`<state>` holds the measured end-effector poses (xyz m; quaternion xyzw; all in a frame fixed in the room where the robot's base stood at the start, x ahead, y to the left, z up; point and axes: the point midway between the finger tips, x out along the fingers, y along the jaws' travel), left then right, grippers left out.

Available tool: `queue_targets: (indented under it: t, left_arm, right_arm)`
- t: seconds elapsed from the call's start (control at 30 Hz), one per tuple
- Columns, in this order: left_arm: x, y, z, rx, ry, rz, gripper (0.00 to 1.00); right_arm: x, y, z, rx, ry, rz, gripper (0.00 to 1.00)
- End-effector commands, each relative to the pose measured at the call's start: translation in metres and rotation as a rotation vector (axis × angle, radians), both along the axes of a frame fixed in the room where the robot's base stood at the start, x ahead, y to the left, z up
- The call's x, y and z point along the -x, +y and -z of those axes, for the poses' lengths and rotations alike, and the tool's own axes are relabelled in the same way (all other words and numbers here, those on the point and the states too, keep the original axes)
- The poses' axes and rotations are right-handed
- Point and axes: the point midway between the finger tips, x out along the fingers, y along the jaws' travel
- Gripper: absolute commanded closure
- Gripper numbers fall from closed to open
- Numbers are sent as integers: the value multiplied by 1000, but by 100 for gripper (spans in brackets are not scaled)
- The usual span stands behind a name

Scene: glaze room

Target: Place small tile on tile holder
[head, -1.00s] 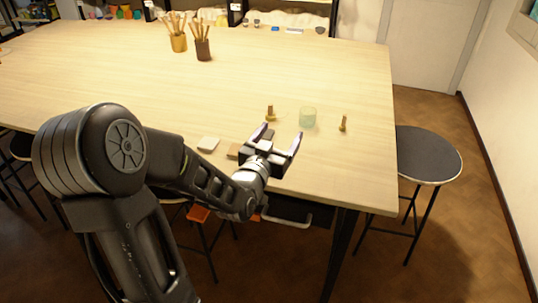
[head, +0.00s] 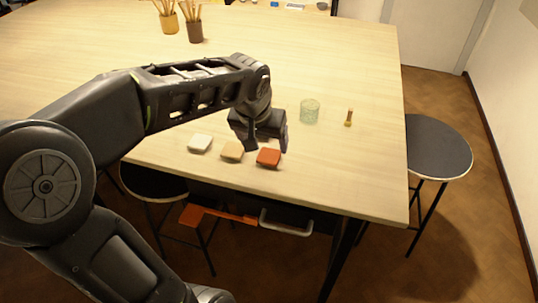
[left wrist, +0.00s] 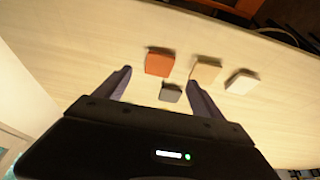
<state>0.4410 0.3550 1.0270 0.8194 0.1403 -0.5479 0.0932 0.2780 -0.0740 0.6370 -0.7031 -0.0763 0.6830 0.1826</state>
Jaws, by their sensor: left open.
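A small dark grey tile (left wrist: 171,93) lies on the table between the finger lines of my left gripper (left wrist: 159,80) in the left wrist view. In the head view it is hidden behind the gripper (head: 267,140). My left gripper is open, pointing down over the table, with nothing between its fingers that I can see held. An orange-red square block (head: 268,157), a tan one (head: 231,151) and a white one (head: 200,143) lie in a row near the front edge. I cannot tell which thing is the tile holder. My right gripper is not in view.
A pale green glass (head: 310,111) and a small upright brass-coloured piece (head: 349,117) stand right of the gripper. Two brush pots, tan (head: 169,24) and brown (head: 195,33), stand farther back. A stool (head: 440,147) is at the right. The right front tabletop is clear.

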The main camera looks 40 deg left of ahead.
Motion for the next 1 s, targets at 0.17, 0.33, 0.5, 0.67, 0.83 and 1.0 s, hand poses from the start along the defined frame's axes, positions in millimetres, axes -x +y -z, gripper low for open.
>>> queue_targets:
  t: [0.17, 0.33, 0.5, 0.67, 0.83, 1.0]
  left_arm:
    - [0, 0, 1, 1, 1, 1, 22]
    - [-6, 2, 15, 2, 3, 0, 22]
    - [-10, 3, 25, 1, 0, 1, 22]
    - [-10, 3, 25, 1, -1, 2, 22]
    - [-12, 4, 29, 1, 2, 2, 22]
    - [-20, 6, 49, 1, 5, 3, 22]
  right_arm:
    - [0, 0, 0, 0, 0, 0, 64]
    - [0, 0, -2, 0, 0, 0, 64]
    - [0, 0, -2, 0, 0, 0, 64]
    - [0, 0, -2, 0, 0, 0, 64]
    - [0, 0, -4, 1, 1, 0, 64]
    - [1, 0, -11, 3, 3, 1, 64]
